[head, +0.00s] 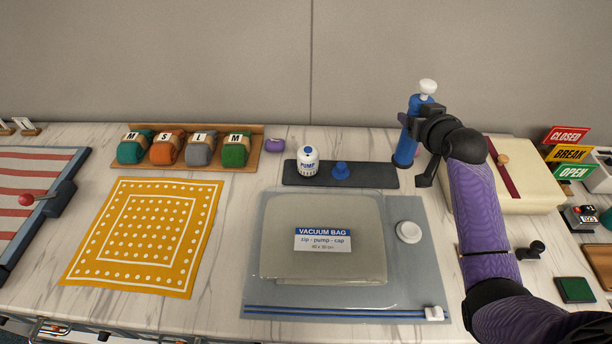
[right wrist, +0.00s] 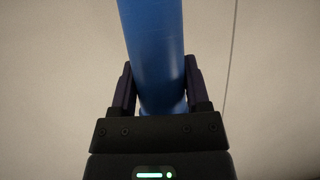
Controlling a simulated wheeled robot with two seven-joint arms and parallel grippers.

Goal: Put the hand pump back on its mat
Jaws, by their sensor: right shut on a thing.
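The hand pump (head: 408,148) is a blue cylinder with a white knob on top. My right gripper (head: 407,121) is shut on its barrel and holds it nearly upright, just right of the dark mat's right end. The blue barrel (right wrist: 155,50) also shows between the fingers (right wrist: 157,85) in the right wrist view. Whether the pump's foot touches the counter is hard to tell. The dark grey mat (head: 382,177) carries a white bottle labelled PUMP (head: 308,163) and a small blue cap (head: 341,170); its right part is bare. My left gripper is not in view.
A vacuum bag (head: 285,235) lies in front of the mat. A cream box (head: 530,190) with a dark red strap stands at the right. An orange cloth (head: 85,262) lies at front left.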

